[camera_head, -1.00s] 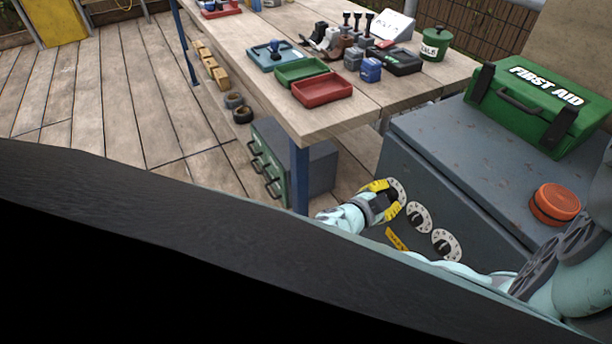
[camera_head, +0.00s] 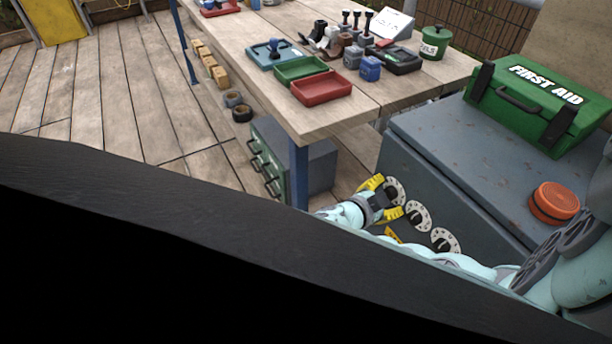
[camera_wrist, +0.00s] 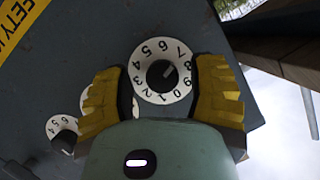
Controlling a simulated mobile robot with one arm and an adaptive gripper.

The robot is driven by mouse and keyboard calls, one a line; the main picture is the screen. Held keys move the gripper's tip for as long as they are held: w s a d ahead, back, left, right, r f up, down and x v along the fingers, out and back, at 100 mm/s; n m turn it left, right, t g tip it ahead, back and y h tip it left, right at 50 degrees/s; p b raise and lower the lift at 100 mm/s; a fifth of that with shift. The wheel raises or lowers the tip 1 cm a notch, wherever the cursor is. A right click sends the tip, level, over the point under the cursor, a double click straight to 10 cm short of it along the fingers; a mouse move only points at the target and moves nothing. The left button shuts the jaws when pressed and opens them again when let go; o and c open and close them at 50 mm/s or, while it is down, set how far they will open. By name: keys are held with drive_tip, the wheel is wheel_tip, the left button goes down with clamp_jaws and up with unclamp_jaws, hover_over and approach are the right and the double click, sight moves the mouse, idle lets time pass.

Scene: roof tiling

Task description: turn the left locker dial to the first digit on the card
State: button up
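The left locker dial (camera_head: 395,191) is a white numbered disc with a black knob on the locker's front. In the wrist view the left dial (camera_wrist: 146,85) lies between my two yellow fingers, its knob mark pointing up-right, roughly towards 7 or 8. My gripper (camera_head: 383,198) is open in front of that dial; the fingers stand apart on either side of the knob, with gaps. A white card (camera_head: 392,24) leans on the table; its writing is too small to read.
Two more dials, the middle (camera_head: 418,216) and the right (camera_head: 445,241), sit beside it on the locker (camera_head: 440,160). A green first aid box (camera_head: 540,98) and an orange round tin (camera_head: 554,203) stand on top. The wooden table (camera_head: 340,115) is behind.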

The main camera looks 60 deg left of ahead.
drive_tip(key=shift+o, duration=0.3)
drive_tip(key=shift+s+r, duration=0.15)
drive_tip(key=v, duration=1.2)
idle(0.4)
